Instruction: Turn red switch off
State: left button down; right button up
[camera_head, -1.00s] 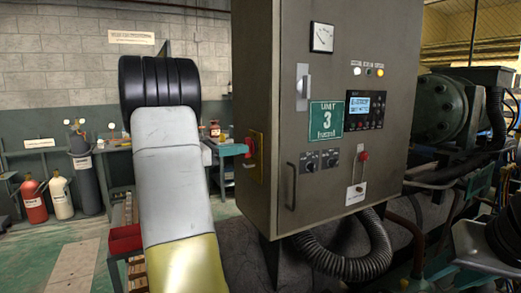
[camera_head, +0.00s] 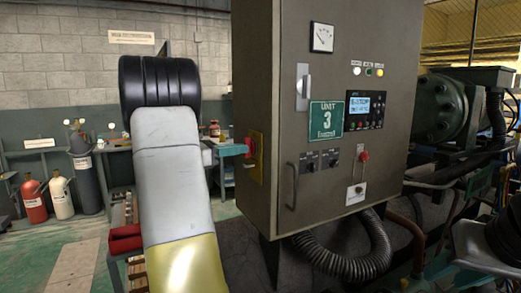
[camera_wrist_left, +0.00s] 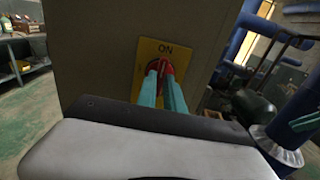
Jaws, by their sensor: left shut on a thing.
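The red switch (camera_wrist_left: 163,67) sits on a yellow plate (camera_wrist_left: 148,52) marked ON, on the side of a grey-brown cabinet. In the head view the red switch (camera_head: 249,148) is at the cabinet's left side, on the yellow plate (camera_head: 259,166). My left gripper (camera_wrist_left: 163,76) has its two teal fingers on either side of the red switch and is shut on it. The fingers hide the lower part of the switch and plate.
The cabinet (camera_head: 258,60) has a front handle, a Unit 3 label, a display and a smaller red knob (camera_head: 363,156). A thick black hose (camera_head: 345,266) hangs below. Red and white cylinders (camera_head: 34,201) stand at the far left. A workbench is behind my left arm.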

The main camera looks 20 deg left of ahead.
pick_arm(q)
jog(key=n, duration=0.4)
dwell(0.3)
jog(key=shift+n, duration=0.3)
jog(key=n, duration=0.4)
jog(key=shift+a, duration=0.1)
